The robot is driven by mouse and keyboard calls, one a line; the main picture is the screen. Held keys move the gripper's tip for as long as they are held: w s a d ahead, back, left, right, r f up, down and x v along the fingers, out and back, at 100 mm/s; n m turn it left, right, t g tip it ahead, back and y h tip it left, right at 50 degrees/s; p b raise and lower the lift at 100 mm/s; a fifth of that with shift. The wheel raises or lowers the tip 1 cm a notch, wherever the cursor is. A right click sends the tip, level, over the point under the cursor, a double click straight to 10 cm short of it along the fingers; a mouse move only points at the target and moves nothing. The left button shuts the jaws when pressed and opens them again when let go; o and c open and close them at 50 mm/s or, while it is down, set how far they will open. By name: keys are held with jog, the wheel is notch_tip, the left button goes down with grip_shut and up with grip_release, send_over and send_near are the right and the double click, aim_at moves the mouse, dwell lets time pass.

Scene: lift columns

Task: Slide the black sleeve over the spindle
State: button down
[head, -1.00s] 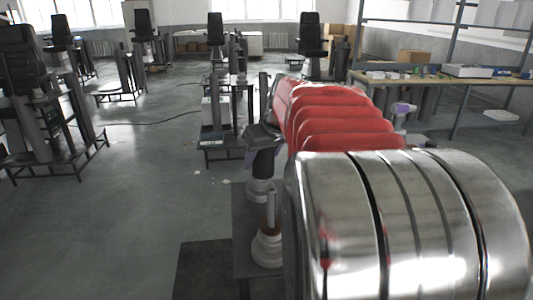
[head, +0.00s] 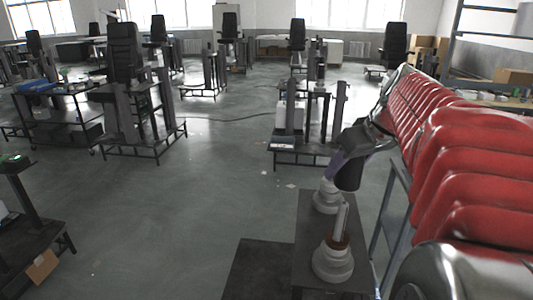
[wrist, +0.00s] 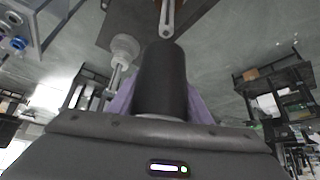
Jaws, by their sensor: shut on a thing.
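My gripper (head: 352,150) is shut on the black sleeve (head: 348,176), which hangs tilted below it. In the wrist view the sleeve (wrist: 162,80) sits between my purple fingers (wrist: 160,105). The grey metal spindle (head: 341,220) stands upright on a white stepped base (head: 333,264) with a brown collar. The sleeve is above the spindle's tip and apart from it in the head view. In the wrist view the spindle (wrist: 168,18) shows beyond the sleeve's end; its base is out of sight.
A second white stepped base (head: 327,198) stands behind the spindle, partly hidden by the sleeve; it also shows in the wrist view (wrist: 123,50). Both stand on a dark bench (head: 306,240). A frame with columns (head: 290,120) stands beyond.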

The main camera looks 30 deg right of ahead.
jog(key=shift+f, duration=2.1)
jog(key=shift+s, duration=0.2)
jog(key=shift+f, duration=0.25)
jog(key=shift+f, duration=6.05)
jog(key=c, duration=0.8)
grip_release()
jog(key=shift+f, duration=0.1)
jog(key=shift+c, duration=0.2)
